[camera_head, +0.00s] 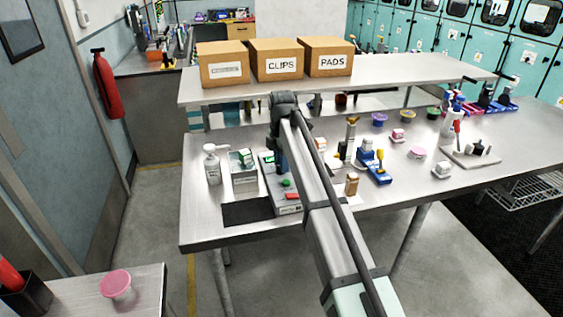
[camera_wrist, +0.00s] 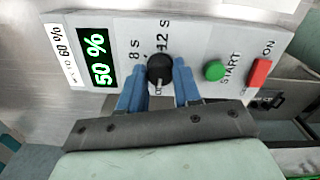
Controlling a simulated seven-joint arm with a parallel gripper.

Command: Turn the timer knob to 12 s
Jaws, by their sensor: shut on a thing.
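The black timer knob (camera_wrist: 159,66) sits on the pale grey panel (camera_wrist: 205,40) of a module in the wrist view. My gripper (camera_wrist: 160,75) has its two blue fingers on either side of the knob and is shut on it. A light pointer line on the knob points toward the bottom of the picture. The labels "8 S" and "12 S" stand above the knob, and a label below it is mostly hidden. In the head view the module (camera_head: 275,192) stands on the bench, with my arm covering the knob.
A green START button (camera_wrist: 215,71) and a red ON switch (camera_wrist: 259,72) sit right of the knob. A display (camera_wrist: 97,58) reads 50 %. In the head view, a white bottle (camera_head: 212,165) and a tray (camera_head: 244,175) stand left of the module.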

